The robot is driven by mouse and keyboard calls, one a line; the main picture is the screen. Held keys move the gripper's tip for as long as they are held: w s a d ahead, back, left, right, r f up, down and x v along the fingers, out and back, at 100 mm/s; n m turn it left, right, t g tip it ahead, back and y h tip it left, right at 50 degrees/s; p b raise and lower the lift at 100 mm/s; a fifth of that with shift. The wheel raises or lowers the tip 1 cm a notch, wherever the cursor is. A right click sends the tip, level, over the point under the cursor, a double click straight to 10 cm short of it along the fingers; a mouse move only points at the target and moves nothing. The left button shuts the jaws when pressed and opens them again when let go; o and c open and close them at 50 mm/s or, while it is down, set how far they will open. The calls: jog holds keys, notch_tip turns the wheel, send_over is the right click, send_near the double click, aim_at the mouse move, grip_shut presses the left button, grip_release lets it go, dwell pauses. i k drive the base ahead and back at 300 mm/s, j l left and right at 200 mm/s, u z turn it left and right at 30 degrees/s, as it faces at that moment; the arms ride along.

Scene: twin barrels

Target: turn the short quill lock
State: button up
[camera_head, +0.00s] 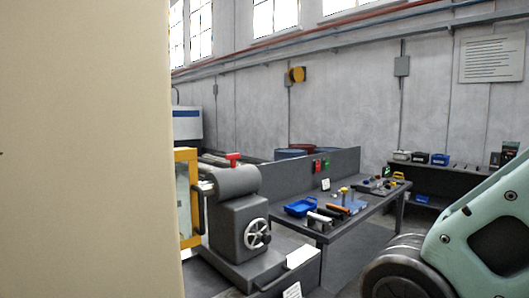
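A grey tailstock (236,219) stands left of centre, with a spoked handwheel (257,233) on its near face. A small red T-shaped handle (233,157) stands upright on top of its horizontal barrel (233,181); it looks like the quill lock, but I cannot tell whether it is the short one. No second lock handle can be made out. My gripper is not in view; only a mint-green part of my arm shows at the lower right, well apart from the tailstock.
A large beige surface (85,150) fills the left and hides what lies behind it. A yellow-framed guard (187,195) stands beside the tailstock. A workbench (350,215) with a blue tray (300,207) and tools is to the right. A dark shelf (450,173) stands behind.

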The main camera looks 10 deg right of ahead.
aim_at(233, 157)
jog(key=i+l+z, duration=0.65)
jog(key=i+l, duration=0.15)
jog(key=i+u, duration=0.3)
jog(key=i+l+u, duration=0.25)
jog(key=i+j, duration=0.1)
